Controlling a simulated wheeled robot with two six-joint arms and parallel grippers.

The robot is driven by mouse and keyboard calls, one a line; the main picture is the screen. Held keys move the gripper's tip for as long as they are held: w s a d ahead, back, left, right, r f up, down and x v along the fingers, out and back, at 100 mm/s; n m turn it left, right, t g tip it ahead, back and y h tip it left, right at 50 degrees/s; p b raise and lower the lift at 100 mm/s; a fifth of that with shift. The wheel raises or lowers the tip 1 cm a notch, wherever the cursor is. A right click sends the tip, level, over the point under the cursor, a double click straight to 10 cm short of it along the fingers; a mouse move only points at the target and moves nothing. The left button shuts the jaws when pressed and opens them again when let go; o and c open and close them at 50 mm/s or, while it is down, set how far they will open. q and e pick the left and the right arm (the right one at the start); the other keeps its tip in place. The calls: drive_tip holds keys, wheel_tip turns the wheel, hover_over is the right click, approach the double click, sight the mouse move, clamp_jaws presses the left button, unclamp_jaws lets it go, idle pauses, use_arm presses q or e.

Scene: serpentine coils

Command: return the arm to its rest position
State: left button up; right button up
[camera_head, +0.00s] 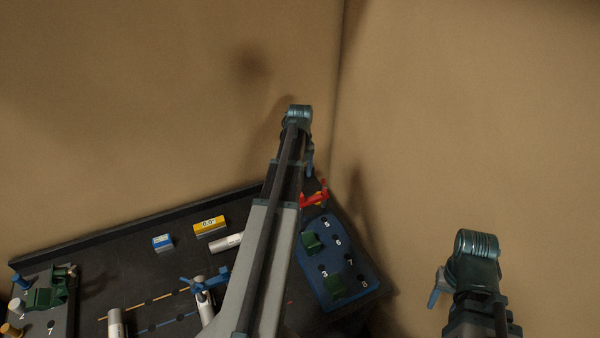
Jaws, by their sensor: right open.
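My right arm stands at the lower right, in front of the bare tan wall and off the right end of the bench. Its ribbed teal joint faces up, and a blue part on its left side, by my right gripper (437,288), points down. That gripper is open, holds nothing that I can see, and is clear of the bench. My left arm rises from the bottom middle across the bench to a ribbed teal joint against the wall.
The dark bench (110,228) carries a blue numbered board (350,284) with green blocks, a red part (316,197), a yellow display box (210,227), a small blue box (163,243), a blue-topped fixture (206,284) and a left board (62,322).

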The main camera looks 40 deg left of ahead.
idle(0.3)
use_arm(q)
drive_tip(key=s+d+f+n+b, duration=0.1)
drive_tip(key=d+f+n+b, duration=0.4)
drive_tip(key=d, duration=0.6)
drive_tip(key=s+d+f+n+b, duration=0.1)
drive_tip(key=d+f+n+b, duration=0.2)
drive_tip(key=d+f+b, duration=0.6)
drive_tip(key=s+d+f+n+b, duration=0.3)
drive_tip(key=d+n, duration=0.1)
drive_tip(key=d, duration=0.3)
drive_tip(key=s+d+f+n+b, duration=0.3)
drive_tip(key=s+d, duration=0.1)
drive_tip(key=d, duration=0.3)
drive_tip(key=s+d+f+n+y+b, duration=0.1)
drive_tip(key=s+d+f+n+b, duration=0.2)
drive_tip(key=d, duration=0.4)
drive_tip(key=shift+s+d+n, duration=0.3)
drive_tip(key=shift+s+n, duration=0.45)
drive_tip(key=shift+n, duration=0.05)
drive_tip(key=shift+f, duration=0.1)
